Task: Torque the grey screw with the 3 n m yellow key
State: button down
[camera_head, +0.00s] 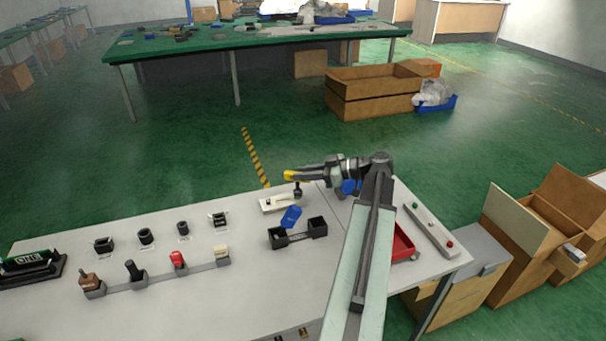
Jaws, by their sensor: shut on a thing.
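My gripper (303,175) reaches left from my arm across the back of the white table. It is shut on the yellow key (289,176), whose yellow end shows at the fingertips. Any lettering on the key is too small to read. A pale plate (275,204) lies on the table just below the gripper in the picture. A small dark upright piece (298,190) stands at its right end, under the fingers. I cannot tell whether the key touches it. The grey screw cannot be made out; it may be hidden there.
A blue piece (291,216) stands tilted near a black two-box holder (277,239). Several lever fixtures, including a red one (178,260), line the left. A red tray (403,243) and a button strip (430,229) are at right. The table's front middle is mostly clear.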

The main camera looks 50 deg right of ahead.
jog(key=shift+r+p, duration=2.05)
jog(key=shift+r, duration=0.25)
